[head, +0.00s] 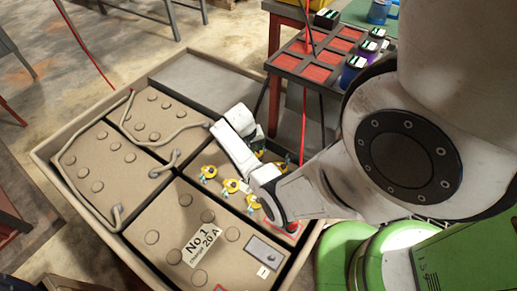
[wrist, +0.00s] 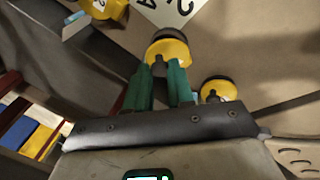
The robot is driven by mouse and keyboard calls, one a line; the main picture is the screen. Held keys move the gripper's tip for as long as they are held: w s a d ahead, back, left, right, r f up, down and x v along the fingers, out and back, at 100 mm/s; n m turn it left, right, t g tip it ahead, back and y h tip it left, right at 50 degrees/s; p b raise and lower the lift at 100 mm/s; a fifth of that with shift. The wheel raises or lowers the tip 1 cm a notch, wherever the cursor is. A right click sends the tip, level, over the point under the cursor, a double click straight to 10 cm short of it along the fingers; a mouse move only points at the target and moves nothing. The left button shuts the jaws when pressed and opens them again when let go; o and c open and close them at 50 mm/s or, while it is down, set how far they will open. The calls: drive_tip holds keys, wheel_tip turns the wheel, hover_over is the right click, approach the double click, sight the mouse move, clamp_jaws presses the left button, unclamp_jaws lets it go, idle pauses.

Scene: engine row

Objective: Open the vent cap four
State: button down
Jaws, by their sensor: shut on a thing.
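Yellow vent caps stand on the tan battery block, several of them in the head view; one is the yellow cap at the left of the group (head: 208,172). In the wrist view the two green fingers of my gripper (wrist: 160,72) are closed around the dark stem of a yellow vent cap (wrist: 170,50). A white label (wrist: 168,10) beside this cap shows a digit that looks like a 4. Another yellow cap (wrist: 218,90) is just right of the fingers, and one more (wrist: 100,8) is at the top left.
The battery block lies in a shallow tan tray (head: 75,217) with cables over its left cells. A table with red compartments (head: 318,58) stands behind, holding small dark and purple items. Neighbouring caps stand close around the held one.

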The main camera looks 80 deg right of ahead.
drive_tip(key=w+g+b, duration=0.1)
drive_tip(key=b, duration=0.1)
drive_tip(key=w+d+g+y+b, duration=0.1)
drive_tip(key=g+b, duration=0.1)
drive_tip(key=shift+w+d+n+y, duration=0.1)
drive_tip(key=shift+n+y, duration=0.2)
drive_tip(key=shift+w+d+r+g+b, duration=0.15)
drive_tip(key=shift+w+r+g+b, duration=0.1)
drive_tip(key=shift+g+b, duration=0.5)
drive_tip(key=shift+y, duration=0.3)
drive_tip(key=c, duration=1)
unclamp_jaws()
drive_tip(key=shift+w+r, duration=0.1)
drive_tip(key=p+v, duration=0.1)
drive_tip(key=v, duration=0.9)
drive_tip(key=shift+w+r, duration=0.1)
drive_tip(key=shift+r, duration=0.25)
